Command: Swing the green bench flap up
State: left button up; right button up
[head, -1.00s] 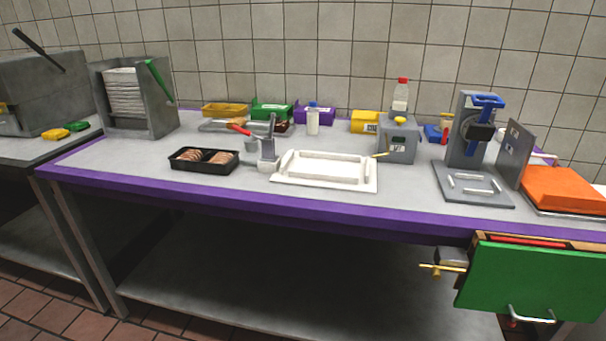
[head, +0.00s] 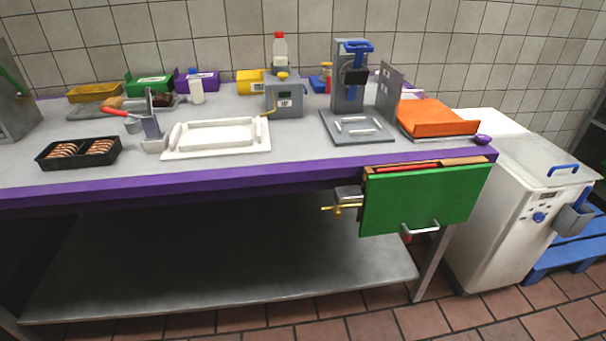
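The green bench flap (head: 425,200) hangs down at the front edge of the bench, at the right in the head view. A silver handle (head: 420,229) is fixed near its lower edge. A grey bracket with a yellow-handled latch (head: 342,206) sits at the flap's left side. A wooden strip with a red bar shows along its top. Neither of my grippers is in view.
The purple-edged bench (head: 250,174) bears a white tray (head: 218,137), a grey press (head: 350,85) and an orange slab (head: 438,117). A white chest (head: 520,205) stands right of the bench. The tiled floor before the flap looks clear.

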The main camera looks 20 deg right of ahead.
aim_at(407, 202)
jog(key=z, duration=1.6)
